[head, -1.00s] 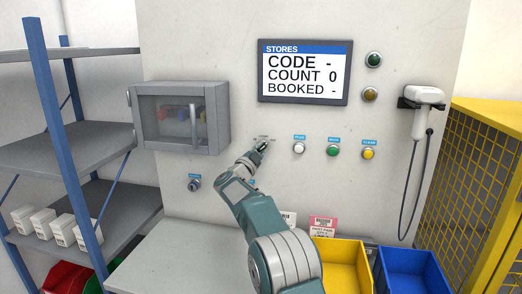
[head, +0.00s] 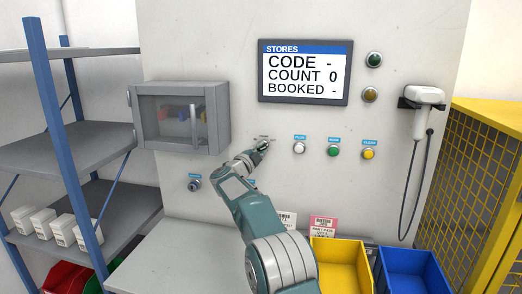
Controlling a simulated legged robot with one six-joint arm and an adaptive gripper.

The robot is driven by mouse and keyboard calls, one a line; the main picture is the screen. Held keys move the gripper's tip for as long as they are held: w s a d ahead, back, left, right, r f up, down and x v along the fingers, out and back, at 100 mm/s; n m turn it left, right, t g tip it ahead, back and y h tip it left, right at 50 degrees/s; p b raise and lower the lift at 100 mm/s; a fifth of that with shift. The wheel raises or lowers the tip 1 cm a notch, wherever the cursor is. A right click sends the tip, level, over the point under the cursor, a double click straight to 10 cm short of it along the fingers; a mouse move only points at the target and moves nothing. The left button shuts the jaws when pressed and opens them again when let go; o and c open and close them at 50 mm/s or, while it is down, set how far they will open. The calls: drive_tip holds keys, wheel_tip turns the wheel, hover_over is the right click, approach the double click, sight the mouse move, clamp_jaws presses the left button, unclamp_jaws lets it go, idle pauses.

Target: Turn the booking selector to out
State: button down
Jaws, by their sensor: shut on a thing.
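My gripper (head: 263,145) is at the wall panel, just left of the white button (head: 299,148). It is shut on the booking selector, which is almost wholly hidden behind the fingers. A small label (head: 264,137) shows just above the fingertips, too small to read. Which way the selector points cannot be seen. The stores screen (head: 304,72) reads "CODE -", "COUNT 0" and "BOOKED -".
A green button (head: 333,151) and a yellow button (head: 368,153) are to the right. A glass-fronted cabinet (head: 182,117) juts out left of my gripper. A dark knob (head: 194,185) sits below it. A scanner (head: 422,96) hangs at right. Yellow (head: 344,262) and blue bins (head: 412,270) stand below.

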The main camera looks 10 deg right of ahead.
drive_tip(key=c, duration=0.7)
unclamp_jaws()
drive_tip(key=shift+f, duration=0.1)
drive_tip(key=shift+o, duration=0.2)
drive_tip(key=shift+a, duration=0.1)
drive_tip(key=v, duration=1.2)
